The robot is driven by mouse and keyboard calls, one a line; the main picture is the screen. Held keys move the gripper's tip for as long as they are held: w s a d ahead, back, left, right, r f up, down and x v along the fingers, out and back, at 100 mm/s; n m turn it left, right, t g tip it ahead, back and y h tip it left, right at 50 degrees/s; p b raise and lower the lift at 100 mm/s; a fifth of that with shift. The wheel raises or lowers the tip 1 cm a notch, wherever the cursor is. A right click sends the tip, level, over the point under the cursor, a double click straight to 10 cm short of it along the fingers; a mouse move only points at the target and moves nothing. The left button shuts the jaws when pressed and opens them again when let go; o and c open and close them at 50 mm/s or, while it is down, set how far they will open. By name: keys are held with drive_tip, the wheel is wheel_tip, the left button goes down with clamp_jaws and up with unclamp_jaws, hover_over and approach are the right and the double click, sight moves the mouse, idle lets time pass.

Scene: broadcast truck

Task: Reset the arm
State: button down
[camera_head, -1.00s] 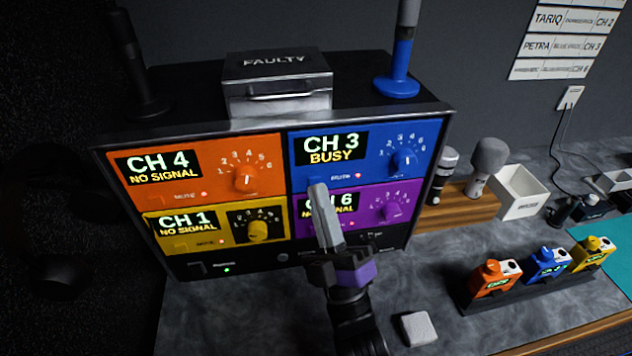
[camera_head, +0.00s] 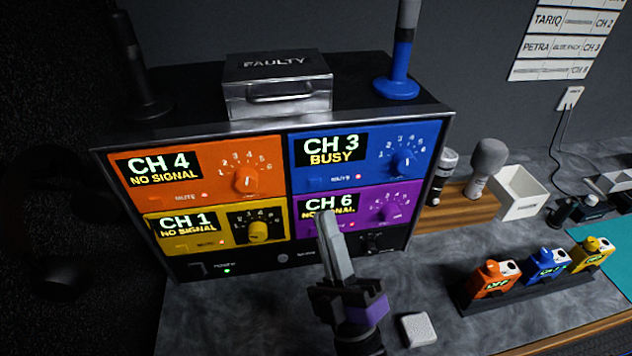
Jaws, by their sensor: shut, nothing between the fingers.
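My gripper (camera_head: 324,222) is shut and empty. It points up in front of the receiver rack (camera_head: 283,258), and its fingertips overlap the lower part of the purple CH 6 panel (camera_head: 355,207) in the picture. I cannot tell whether it touches the panel. The orange panel (camera_head: 226,181) reads CH 4 NO SIGNAL, the blue panel (camera_head: 380,145) CH 3 BUSY and the yellow panel (camera_head: 215,228) CH 1 NO SIGNAL. The purple panel's lower text is partly hidden by my fingers.
Orange (camera_head: 492,281), blue (camera_head: 544,265) and yellow (camera_head: 592,253) packs stand in a dark holder at right. A white block (camera_head: 418,329) lies near my gripper.

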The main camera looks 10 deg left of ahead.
drive_tip(key=shift+s+d, duration=0.15)
drive_tip(key=shift+s, duration=0.5)
drive_tip(key=s+d+f+m+g+h, duration=0.4)
drive_tip(key=s+d+f+m+h, duration=0.4)
drive_tip(key=s+d+m, duration=0.45)
drive_tip(key=s+d+f+m+g+h, duration=0.2)
drive_tip(key=s+d, duration=0.2)
drive_tip(key=s, duration=0.4)
drive_tip(key=s+d+f+m+g+h, duration=0.2)
drive_tip(key=s+d, duration=0.3)
drive_tip(key=s, duration=0.3)
drive_tip(key=shift+f+m+g+h, duration=0.3)
drive_tip(key=shift+f+m+g, duration=0.3)
drive_tip(key=shift+f, duration=0.25)
